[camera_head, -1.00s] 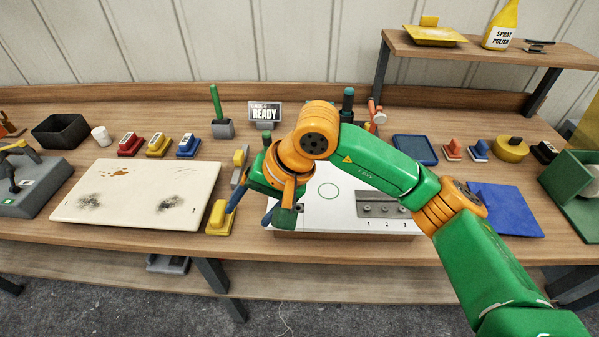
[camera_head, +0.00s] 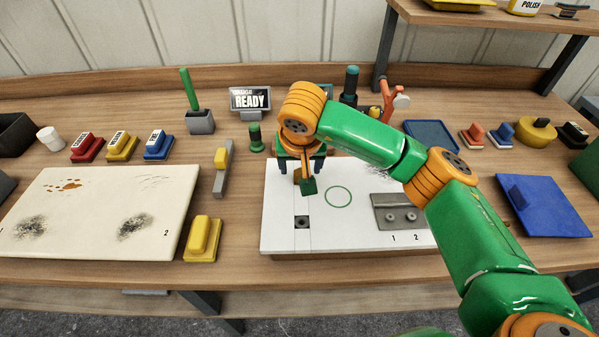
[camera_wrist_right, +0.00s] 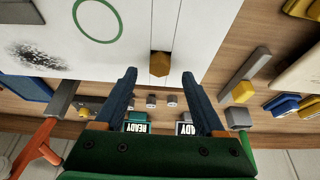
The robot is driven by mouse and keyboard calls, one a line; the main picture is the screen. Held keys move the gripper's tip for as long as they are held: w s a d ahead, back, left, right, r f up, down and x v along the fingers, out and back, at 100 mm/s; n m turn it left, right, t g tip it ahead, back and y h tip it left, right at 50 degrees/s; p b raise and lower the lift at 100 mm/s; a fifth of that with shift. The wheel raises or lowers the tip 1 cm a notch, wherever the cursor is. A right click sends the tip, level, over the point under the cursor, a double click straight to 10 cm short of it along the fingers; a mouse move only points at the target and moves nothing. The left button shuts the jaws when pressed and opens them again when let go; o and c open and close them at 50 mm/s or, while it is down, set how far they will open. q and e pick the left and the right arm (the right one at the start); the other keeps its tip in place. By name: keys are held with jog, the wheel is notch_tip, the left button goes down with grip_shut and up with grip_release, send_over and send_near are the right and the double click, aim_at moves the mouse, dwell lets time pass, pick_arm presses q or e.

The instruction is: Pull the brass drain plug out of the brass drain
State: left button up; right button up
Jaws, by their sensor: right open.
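A brass-coloured faceted block, apparently the drain plug (camera_wrist_right: 160,65), shows in the right wrist view at a seam of the white board (camera_wrist_right: 190,25). In the head view the plug (camera_head: 297,176) is partly hidden by my right gripper. My right gripper (camera_head: 300,166) is open, its blue fingers pointing down over the back left of the board. In the wrist view the fingertips (camera_wrist_right: 159,75) lie either side of the plug's line, with nothing between them. I cannot make out the brass drain around the plug. My left gripper is not in view.
A dark square fitting with a hole (camera_head: 302,222) sits nearer the board's front. A grey bracket (camera_head: 400,212) is on its right. A yellow block (camera_head: 203,238) is left of the board.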

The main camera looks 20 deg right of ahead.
aim_at(301, 172)
jog(key=x, duration=0.3)
jog(key=shift+w+d, duration=0.1)
jog(key=shift+w, duration=0.05)
jog(key=shift+r, duration=0.1)
jog(key=shift+c, duration=0.7)
grip_shut()
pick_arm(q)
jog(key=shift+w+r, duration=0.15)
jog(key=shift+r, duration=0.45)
